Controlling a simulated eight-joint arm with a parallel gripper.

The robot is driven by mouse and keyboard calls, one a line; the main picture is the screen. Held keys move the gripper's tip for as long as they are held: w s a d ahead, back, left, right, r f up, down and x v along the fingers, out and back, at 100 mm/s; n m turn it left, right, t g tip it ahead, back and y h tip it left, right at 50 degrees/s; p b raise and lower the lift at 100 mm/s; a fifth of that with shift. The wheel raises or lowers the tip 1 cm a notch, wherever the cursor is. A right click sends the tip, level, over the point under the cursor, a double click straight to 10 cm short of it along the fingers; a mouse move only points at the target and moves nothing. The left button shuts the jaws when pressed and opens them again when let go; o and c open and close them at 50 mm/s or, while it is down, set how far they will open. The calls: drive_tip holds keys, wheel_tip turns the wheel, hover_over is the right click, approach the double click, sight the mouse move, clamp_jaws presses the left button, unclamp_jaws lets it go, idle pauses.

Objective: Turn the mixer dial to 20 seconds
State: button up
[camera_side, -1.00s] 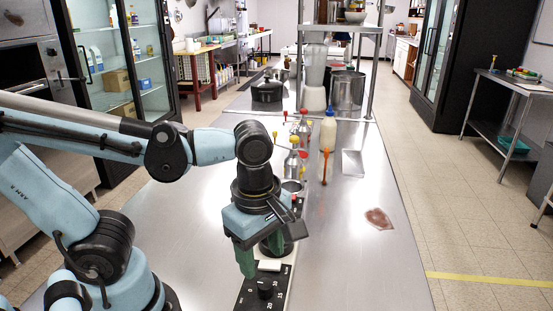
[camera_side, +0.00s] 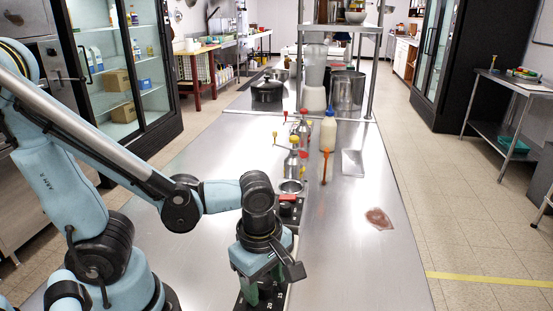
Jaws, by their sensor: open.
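The mixer dial's black panel (camera_side: 285,302) with white numbers lies at the front of the steel counter, in the lower middle of the side view. My gripper (camera_side: 262,293) points down over the panel, its green fingers low at the dial's place. It is open. The dial knob is hidden behind the fingers and wrist, so I cannot tell where it points or whether the fingers touch it. The rear part of the black mixer base (camera_side: 290,211) shows behind my wrist.
A small metal cup (camera_side: 291,187) stands just behind the base. Bottles with red and yellow tops, a cream bottle (camera_side: 328,133) and an orange-handled tool (camera_side: 325,167) stand beyond. A reddish stain (camera_side: 378,218) lies right; the counter between is clear.

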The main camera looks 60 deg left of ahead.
drive_tip(key=c, duration=1.1)
drive_tip(key=shift+o, duration=0.2)
